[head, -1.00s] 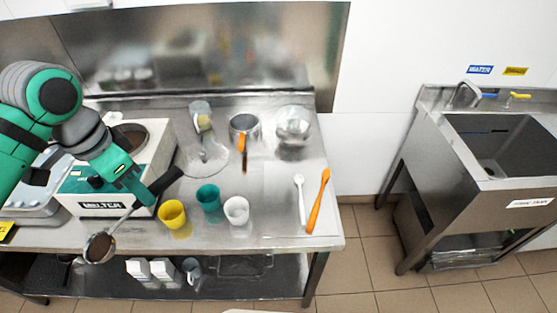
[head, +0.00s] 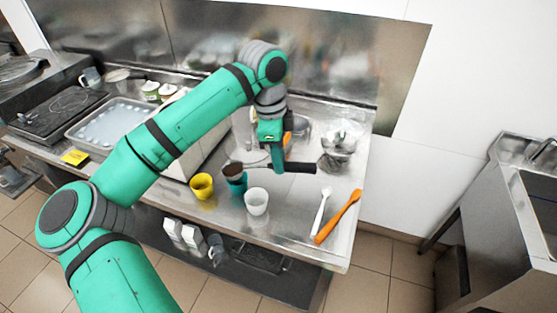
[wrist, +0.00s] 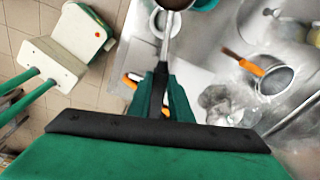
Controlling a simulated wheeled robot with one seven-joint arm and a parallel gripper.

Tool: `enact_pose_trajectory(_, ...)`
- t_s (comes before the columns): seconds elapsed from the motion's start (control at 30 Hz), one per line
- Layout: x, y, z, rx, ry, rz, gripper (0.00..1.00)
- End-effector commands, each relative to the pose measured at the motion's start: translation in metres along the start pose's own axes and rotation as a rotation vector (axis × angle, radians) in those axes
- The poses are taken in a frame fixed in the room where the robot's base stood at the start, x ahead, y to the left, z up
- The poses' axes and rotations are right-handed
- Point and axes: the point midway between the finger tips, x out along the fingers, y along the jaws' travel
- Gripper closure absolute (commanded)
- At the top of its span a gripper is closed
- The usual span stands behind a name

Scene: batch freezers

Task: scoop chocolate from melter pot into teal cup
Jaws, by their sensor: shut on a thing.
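My gripper (head: 277,168) is shut on the black handle (head: 300,168) of a ladle, which I hold roughly level. The ladle's bowl (head: 233,170), with brown chocolate in it, is over or very near the teal cup (head: 237,186); I cannot tell whether they touch. In the wrist view, the ladle's shaft (wrist: 167,45) runs up to its brown bowl (wrist: 175,3) at the top edge. Part of the teal cup (wrist: 205,4) shows beside it. The cup's inside is hidden. The melter is mostly hidden behind my arm.
A yellow cup (head: 201,186) stands left of the teal cup and a white cup (head: 256,201) right of it. A white spoon (head: 321,210) and orange spatula (head: 338,216) lie at right.

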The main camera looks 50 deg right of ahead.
Motion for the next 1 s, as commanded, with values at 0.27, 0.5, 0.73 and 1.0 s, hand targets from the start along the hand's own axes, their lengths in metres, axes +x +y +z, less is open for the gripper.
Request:
enact_pose_trajectory(0.27,0.038,-0.035,0.023,0.231,-0.034,0.038,1.00)
enact_pose_trajectory(0.5,0.049,-0.041,0.026,0.279,-0.040,0.046,1.00)
enact_pose_trajectory(0.73,0.064,-0.040,0.027,0.279,-0.040,0.045,1.00)
enact_pose_trajectory(1.0,0.072,-0.032,0.031,0.287,-0.020,-0.079,1.00)
